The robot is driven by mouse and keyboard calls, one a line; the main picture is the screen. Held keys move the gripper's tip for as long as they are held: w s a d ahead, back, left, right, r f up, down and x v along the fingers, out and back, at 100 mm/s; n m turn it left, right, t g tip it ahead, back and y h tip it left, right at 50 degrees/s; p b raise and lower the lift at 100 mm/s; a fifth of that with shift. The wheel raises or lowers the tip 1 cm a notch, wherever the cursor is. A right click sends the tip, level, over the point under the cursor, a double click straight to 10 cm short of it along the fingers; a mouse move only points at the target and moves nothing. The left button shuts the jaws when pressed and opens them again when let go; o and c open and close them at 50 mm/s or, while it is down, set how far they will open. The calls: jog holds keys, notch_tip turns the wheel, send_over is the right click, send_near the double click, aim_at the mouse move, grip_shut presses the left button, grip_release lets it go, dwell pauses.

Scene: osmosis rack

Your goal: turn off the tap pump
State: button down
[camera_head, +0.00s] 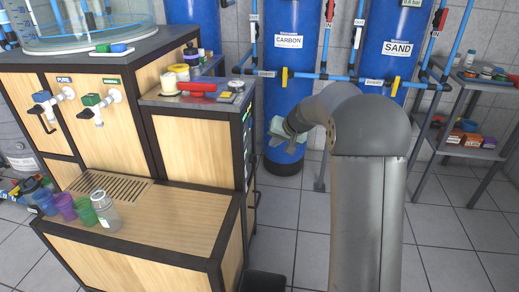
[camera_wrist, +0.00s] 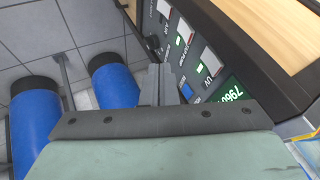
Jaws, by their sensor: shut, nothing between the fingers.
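A dark control panel (camera_wrist: 187,55) on the cabinet's side fills the upper right of the wrist view. A middle plate (camera_wrist: 187,29) has lettering too small to read surely, so I cannot tell which switch is the tap pump's. Several small lights beside them glow green or white. My gripper (camera_wrist: 157,72) is shut and empty, its fingers pointing beside the panel; contact cannot be told. In the head view the panel (camera_head: 248,145) shows only edge-on.
A wooden cabinet (camera_head: 195,143) with taps and cups stands at left. Blue CARBON (camera_head: 288,75) and SAND (camera_head: 400,70) tanks stand behind my arm. A metal shelf (camera_head: 465,148) is at right. The tiled floor between is mostly clear.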

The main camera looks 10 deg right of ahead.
jog(key=shift+f, duration=0.35)
jog(key=shift+a+f, duration=0.1)
jog(key=w+a+f+b, duration=0.1)
jog(key=w+a+f, duration=0.5)
jog(key=f, duration=0.1)
jog(key=shift+w+a, duration=0.35)
jog(key=shift+w, duration=0.05)
